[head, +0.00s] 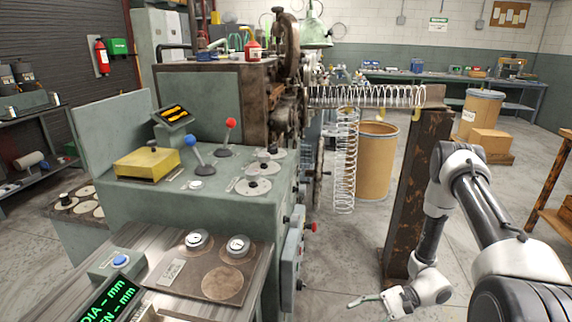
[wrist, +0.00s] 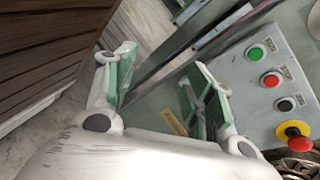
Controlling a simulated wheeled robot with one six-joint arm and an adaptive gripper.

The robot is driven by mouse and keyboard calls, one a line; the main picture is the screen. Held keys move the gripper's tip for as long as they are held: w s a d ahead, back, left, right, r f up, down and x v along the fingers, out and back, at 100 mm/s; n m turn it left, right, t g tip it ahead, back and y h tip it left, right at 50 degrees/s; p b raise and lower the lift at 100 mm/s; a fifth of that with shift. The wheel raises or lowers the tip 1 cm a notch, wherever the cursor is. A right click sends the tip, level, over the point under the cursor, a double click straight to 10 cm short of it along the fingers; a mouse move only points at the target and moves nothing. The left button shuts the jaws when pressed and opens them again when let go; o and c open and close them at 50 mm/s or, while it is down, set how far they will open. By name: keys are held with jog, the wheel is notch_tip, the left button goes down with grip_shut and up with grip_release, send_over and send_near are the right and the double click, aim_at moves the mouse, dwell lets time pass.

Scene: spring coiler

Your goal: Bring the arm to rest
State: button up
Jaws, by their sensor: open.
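My gripper (head: 366,300) is low in the head view, in front of the machine's right side, at the end of my bent white and grey arm. In the wrist view my gripper (wrist: 163,88) shows two green-padded fingers spread wide apart with nothing between them. Beyond the fingers is the green-grey side of the machine (wrist: 210,30). A button panel (wrist: 255,60) with green, red and black buttons and a red emergency stop (wrist: 292,132) lies to the right of the fingers, apart from them.
The spring coiler (head: 200,220) fills the middle left. A long coil spring (head: 375,96) reaches right towards a rusty post (head: 415,180) close beside my arm. A brown drum (head: 375,170) stands behind. Bare floor (head: 335,250) lies between machine and post.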

jog(key=s+d+r+n+g+h, duration=0.15)
jog(key=d+r+h, duration=0.25)
jog(key=r, duration=0.5)
jog(key=s+d+r+n+h, duration=0.1)
jog(key=d+r+n+h, duration=0.3)
jog(key=r, duration=0.5)
jog(key=s+d+r+n+h, duration=0.1)
jog(key=d+r+h, duration=0.3)
jog(key=r, duration=0.5)
jog(key=s+d+r+n+t+h, duration=0.1)
jog(key=s+r+t, duration=0.2)
jog(key=r, duration=0.7)
jog(key=s+d+r+n+t+h, duration=0.2)
jog(key=s+r+t, duration=0.2)
jog(key=r, duration=0.6)
jog(key=shift+t, duration=1.05)
jog(key=shift+n, duration=0.25)
